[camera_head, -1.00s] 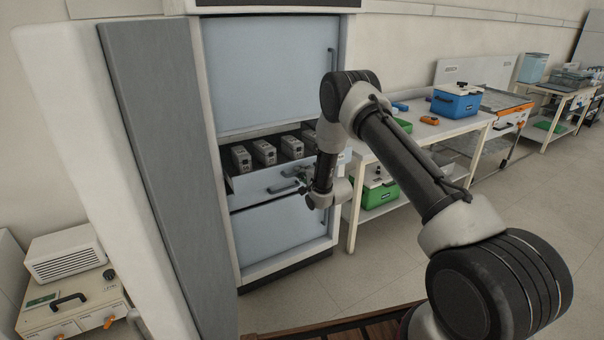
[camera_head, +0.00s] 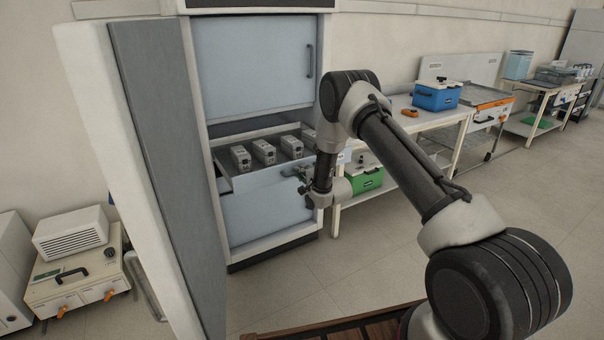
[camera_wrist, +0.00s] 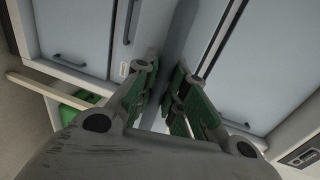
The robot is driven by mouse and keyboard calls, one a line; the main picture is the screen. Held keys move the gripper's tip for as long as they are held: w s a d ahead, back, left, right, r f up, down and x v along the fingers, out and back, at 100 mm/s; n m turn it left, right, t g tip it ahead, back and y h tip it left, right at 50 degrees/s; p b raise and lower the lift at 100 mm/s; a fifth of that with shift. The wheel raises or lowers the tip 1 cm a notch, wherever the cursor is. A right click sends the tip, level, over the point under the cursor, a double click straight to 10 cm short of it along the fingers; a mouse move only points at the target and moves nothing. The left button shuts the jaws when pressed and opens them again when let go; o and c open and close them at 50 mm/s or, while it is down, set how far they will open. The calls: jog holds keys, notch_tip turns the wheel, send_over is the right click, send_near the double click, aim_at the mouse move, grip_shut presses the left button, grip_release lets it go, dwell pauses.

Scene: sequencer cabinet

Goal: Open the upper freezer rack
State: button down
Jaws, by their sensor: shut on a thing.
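The upper freezer rack (camera_head: 262,173) is a pale blue-grey drawer in the tall cabinet (camera_head: 250,65). It is pulled out, and several small grey boxes (camera_head: 264,152) stand in it. A dark gap shows behind them. My gripper (camera_head: 303,178) is at the right part of the rack's front, shut on its handle. My gripper itself hides most of the handle. In the wrist view, the green-padded fingers (camera_wrist: 168,92) are close together against the front, and the held part is hard to make out.
A closed blue-grey door (camera_head: 255,65) is above the rack and a closed lower front (camera_head: 265,215) is below it. The cabinet's open door (camera_head: 165,150) stands at the left. A bench with a blue box (camera_head: 437,96) and a green box (camera_head: 366,180) is at the right.

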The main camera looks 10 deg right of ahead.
jog(key=c, duration=1.5)
grip_release()
jog(key=shift+o, duration=0.2)
jog(key=v, duration=1.2)
